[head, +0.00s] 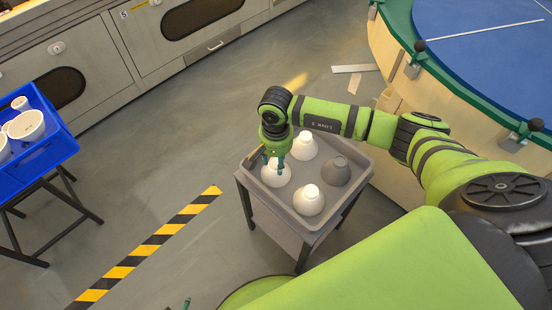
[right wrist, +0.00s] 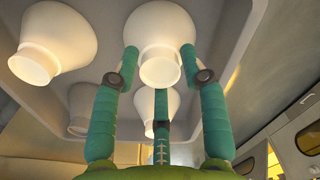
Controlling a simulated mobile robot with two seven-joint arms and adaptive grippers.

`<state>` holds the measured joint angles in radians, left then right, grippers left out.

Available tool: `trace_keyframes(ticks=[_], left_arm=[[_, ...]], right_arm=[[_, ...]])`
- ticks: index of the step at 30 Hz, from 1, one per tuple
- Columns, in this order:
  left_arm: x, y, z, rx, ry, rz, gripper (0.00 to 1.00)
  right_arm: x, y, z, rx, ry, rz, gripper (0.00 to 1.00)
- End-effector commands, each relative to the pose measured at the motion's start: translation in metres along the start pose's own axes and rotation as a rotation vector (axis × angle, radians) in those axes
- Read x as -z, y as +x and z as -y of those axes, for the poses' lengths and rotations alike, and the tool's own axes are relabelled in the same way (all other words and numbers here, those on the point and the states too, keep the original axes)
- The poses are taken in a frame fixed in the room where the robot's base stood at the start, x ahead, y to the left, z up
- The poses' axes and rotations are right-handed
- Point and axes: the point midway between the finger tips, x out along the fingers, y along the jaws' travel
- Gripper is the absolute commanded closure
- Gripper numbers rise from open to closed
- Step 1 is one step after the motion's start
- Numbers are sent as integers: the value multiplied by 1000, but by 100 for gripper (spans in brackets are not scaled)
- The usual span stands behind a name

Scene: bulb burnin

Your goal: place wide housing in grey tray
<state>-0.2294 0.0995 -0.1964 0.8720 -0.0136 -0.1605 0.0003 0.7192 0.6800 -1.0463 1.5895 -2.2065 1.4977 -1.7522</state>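The grey tray (head: 248,162) is the top of a small cart and holds several flared housings. A white housing (head: 275,177), apparently the wide housing, stands at its left corner. My right gripper (head: 274,168) is over this housing, pointing down. In the right wrist view, its fingers (right wrist: 159,65) stand spread around the housing's narrow neck (right wrist: 160,71), with small gaps on both sides. The housing's wide end rests on the tray. Only a small green tip of what seems my left gripper (head: 187,303) shows at the bottom edge.
Two more white housings (head: 304,146) (head: 309,201) and a grey housing (head: 336,172) stand close by in the tray. A blue crate (head: 56,150) with white pieces is at the left. A blue-topped round table (head: 480,45) is at the right. Striped floor tape (head: 150,243) crosses open floor.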

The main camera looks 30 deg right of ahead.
Motion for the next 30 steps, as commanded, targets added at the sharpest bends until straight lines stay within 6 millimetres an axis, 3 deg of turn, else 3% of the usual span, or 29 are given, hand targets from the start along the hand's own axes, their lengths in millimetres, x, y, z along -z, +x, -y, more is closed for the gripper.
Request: trace_keyframes(ticks=[14,30], left_arm=[[1,-3,2,2,3,-14,41],[-4,-6,3,2,4,-1,41]], right_arm=[[0,-5,0,-1,0,1,41],[1,-110,0,1,0,-2,41]])
